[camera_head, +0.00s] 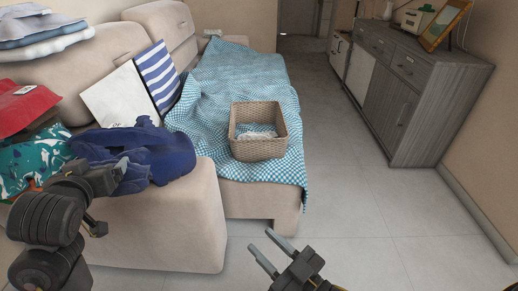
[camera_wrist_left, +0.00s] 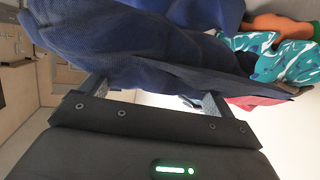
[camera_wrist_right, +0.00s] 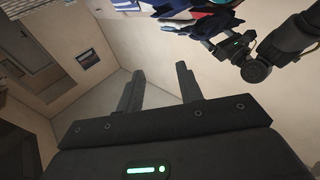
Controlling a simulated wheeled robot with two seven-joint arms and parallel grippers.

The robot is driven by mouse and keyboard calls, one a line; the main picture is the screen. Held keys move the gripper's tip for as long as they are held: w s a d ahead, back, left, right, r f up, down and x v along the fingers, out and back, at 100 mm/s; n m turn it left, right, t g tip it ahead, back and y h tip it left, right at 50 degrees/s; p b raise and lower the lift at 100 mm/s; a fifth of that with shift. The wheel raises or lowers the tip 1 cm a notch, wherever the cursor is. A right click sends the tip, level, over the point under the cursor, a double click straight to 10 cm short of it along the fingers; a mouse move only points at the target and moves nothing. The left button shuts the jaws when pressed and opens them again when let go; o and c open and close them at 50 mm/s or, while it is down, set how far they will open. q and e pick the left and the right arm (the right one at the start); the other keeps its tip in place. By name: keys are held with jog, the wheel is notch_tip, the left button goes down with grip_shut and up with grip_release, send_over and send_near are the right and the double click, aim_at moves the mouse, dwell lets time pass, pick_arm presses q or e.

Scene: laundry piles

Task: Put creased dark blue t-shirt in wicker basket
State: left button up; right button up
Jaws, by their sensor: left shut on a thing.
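The creased dark blue t-shirt (camera_head: 158,155) lies bunched over the sofa's near armrest. My left gripper (camera_head: 120,172) is at the shirt's near left side, shut on it. In the left wrist view the shirt (camera_wrist_left: 150,45) spans both fingers and hides what is between them. The wicker basket (camera_head: 262,151) stands upright on the checked blanket, to the right of the shirt. A pale patterned cloth shows inside the basket. My right gripper (camera_head: 272,257) is open and empty, low in front of the sofa; its parted fingers also show in the right wrist view (camera_wrist_right: 160,85).
The beige sofa (camera_head: 165,225) carries a blue checked blanket (camera_head: 225,85), a striped cushion (camera_head: 158,72) and a white cushion (camera_head: 118,97). Red and teal patterned clothes (camera_head: 30,158) lie left of the shirt. A grey sideboard (camera_head: 405,95) stands right; the floor between is clear.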

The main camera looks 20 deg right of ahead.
jog(key=shift+d+r, duration=0.1)
pick_arm(q)
jog(key=shift+d, duration=0.1)
dwell(0.4)
